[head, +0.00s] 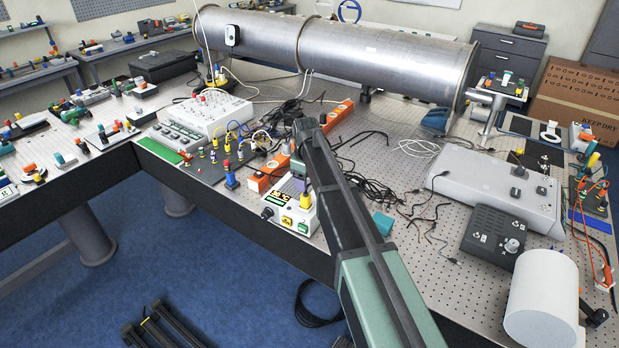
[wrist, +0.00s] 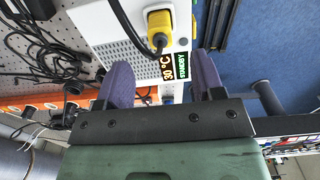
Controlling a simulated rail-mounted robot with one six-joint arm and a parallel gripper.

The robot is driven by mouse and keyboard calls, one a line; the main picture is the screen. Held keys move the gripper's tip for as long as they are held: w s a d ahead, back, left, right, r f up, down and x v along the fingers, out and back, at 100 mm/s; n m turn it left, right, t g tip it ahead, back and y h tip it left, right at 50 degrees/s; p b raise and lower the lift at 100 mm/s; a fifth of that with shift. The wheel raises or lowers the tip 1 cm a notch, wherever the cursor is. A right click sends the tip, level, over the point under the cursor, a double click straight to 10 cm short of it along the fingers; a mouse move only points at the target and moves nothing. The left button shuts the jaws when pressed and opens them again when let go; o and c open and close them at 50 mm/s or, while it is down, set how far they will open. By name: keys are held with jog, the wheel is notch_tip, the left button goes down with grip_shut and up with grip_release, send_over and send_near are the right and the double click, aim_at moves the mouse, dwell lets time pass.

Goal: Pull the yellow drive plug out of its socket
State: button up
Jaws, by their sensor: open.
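The yellow drive plug (wrist: 160,22) sits in the face of a white control box (wrist: 130,45) in the wrist view, with a black cable at it. The box's displays read 30 °C and STANDBY. My gripper (wrist: 162,62) has two purple fingers spread wide apart with nothing between them. The plug is beyond the fingertips, roughly in line with the gap, and looks apart from them. In the head view the box (head: 273,213) stands near the table's front edge with the yellow plug (head: 306,201) on it. My arm hides part of the box's right side there.
An orange power strip (head: 262,179) lies just behind the box. Loose black cables (head: 385,190) spread to the right. A white mixer-like unit (head: 205,115) with coloured plugs stands at left. A large metal pipe (head: 380,55) crosses the back. Blue floor lies beyond the front edge.

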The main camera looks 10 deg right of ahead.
aim_at(306, 195)
notch_tip(306, 195, down, 9)
jog(key=b, duration=0.7)
jog(key=shift+r, duration=0.2)
grip_shut()
jog(key=shift+r, duration=0.15)
jog(key=shift+r+p, duration=1.9)
jog(key=shift+p, duration=0.1)
